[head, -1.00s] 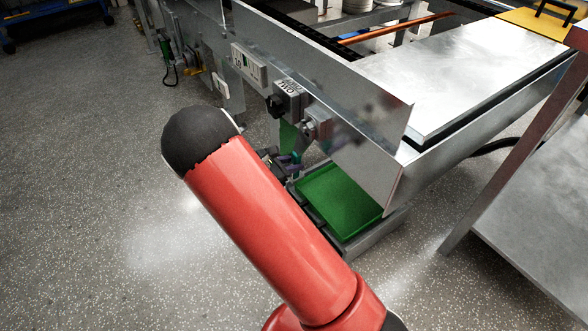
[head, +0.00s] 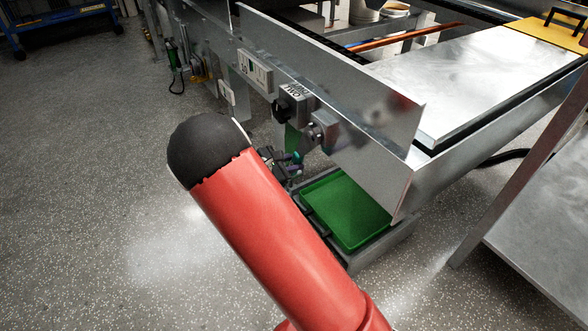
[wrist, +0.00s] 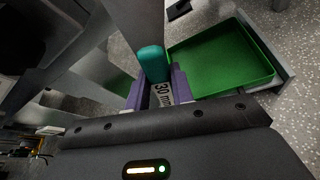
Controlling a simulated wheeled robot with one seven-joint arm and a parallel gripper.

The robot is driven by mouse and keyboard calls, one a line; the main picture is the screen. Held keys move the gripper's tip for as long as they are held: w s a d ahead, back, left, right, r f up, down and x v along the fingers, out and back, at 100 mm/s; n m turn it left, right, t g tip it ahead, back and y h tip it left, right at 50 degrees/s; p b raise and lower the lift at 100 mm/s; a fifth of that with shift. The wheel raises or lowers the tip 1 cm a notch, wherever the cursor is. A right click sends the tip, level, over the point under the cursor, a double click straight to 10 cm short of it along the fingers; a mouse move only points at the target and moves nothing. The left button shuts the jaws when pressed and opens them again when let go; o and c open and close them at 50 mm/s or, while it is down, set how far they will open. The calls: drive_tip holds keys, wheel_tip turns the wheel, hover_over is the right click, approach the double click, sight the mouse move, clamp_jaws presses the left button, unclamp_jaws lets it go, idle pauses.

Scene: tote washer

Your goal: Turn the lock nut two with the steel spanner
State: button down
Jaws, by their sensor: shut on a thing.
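My gripper (wrist: 158,90) has purple fingers and is shut on the steel spanner (wrist: 163,95), of which a pale part marked "30 mm" and a rounded teal end show between the fingers in the wrist view. In the head view my gripper (head: 285,162) is small and partly hidden behind my red arm, below the fittings on the washer's side. A grey fitting with a round metal part (head: 322,131) sits just above it; I cannot tell whether this is lock nut two. The spanner's jaw is not clear, so contact with any nut cannot be told.
A green tray (head: 347,212) lies low, right of my gripper. A steel side panel (head: 330,90) carries a box with a black knob (head: 282,109) and a switch box (head: 254,72). A steel table (head: 535,230) stands at the right.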

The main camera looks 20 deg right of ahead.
drive_tip(key=shift+w+r, duration=0.1)
drive_tip(key=shift+w, duration=0.05)
drive_tip(key=shift+w+a+r+m+t+b, duration=0.15)
drive_tip(key=shift+w+m+t+b, duration=0.25)
drive_tip(key=shift+b, duration=0.55)
drive_tip(key=shift+w+a+r+b, duration=0.1)
drive_tip(key=shift+w+r+b, duration=0.2)
drive_tip(key=shift+w+b, duration=0.1)
drive_tip(key=shift+w+m+t+b, duration=0.15)
drive_tip(key=shift+m+t+b, duration=0.15)
drive_tip(key=shift+b, duration=0.05)
drive_tip(key=shift+w+a+r+m+b, duration=0.2)
drive_tip(key=shift+w+m+b, duration=0.25)
drive_tip(key=shift+b, duration=0.45)
drive_tip(key=shift+w+r, duration=0.2)
drive_tip(key=shift+r, duration=0.15)
drive_tip(key=shift+t, duration=0.3)
